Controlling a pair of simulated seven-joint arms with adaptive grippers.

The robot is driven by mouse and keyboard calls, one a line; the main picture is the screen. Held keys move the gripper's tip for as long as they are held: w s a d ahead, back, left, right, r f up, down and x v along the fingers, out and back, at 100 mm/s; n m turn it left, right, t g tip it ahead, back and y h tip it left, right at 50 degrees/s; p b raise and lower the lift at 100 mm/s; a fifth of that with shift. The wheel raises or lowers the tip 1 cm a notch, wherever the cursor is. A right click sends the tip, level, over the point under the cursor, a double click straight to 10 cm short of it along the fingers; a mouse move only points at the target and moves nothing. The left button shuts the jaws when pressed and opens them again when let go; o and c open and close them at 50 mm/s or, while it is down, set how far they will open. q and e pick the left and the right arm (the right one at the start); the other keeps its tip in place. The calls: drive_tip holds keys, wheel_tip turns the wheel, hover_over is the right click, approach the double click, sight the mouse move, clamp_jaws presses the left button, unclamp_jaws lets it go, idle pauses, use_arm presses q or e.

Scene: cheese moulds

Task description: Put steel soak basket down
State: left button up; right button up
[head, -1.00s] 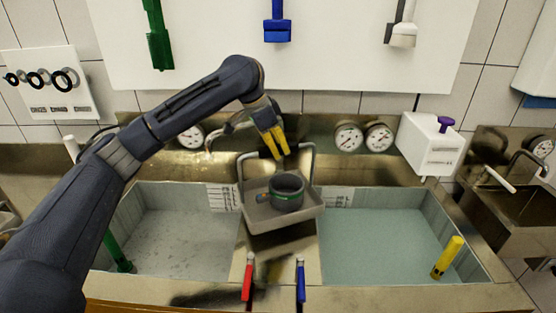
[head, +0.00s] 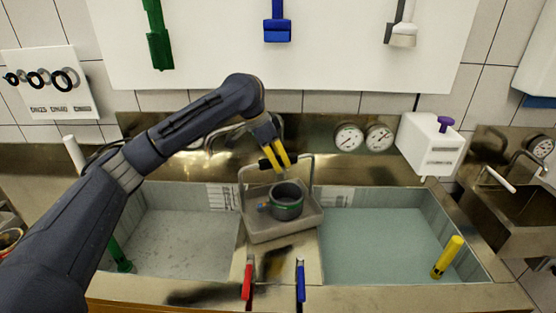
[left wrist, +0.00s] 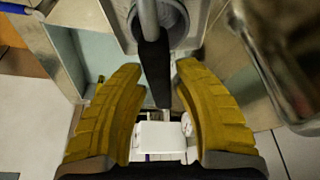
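The steel soak basket (head: 283,231) is a shallow grey tray with a tall hoop handle. It sits over the divider between the two basins, turned slightly, and looks set down on it. My left gripper (head: 277,158) has yellow fingers and is at the top of the handle. In the left wrist view, the black handle grip (left wrist: 155,72) lies between the spread fingers (left wrist: 158,82), with gaps on both sides. My right gripper is not in view.
The left basin (head: 185,240) and right basin (head: 380,245) hold liquid. Red (head: 247,280) and blue (head: 300,280) valve levers stand in front of the divider. A yellow cylinder (head: 447,257) is in the right basin. Gauges (head: 349,137) and a tap (head: 222,132) are behind.

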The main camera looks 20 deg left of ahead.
use_arm(q)
drive_tip(key=shift+o, duration=0.4)
drive_tip(key=shift+r, duration=0.1)
drive_tip(key=shift+r, duration=0.3)
drive_tip(key=v, duration=1.1)
drive_tip(key=shift+r, duration=0.25)
drive_tip(key=shift+s+a, duration=0.1)
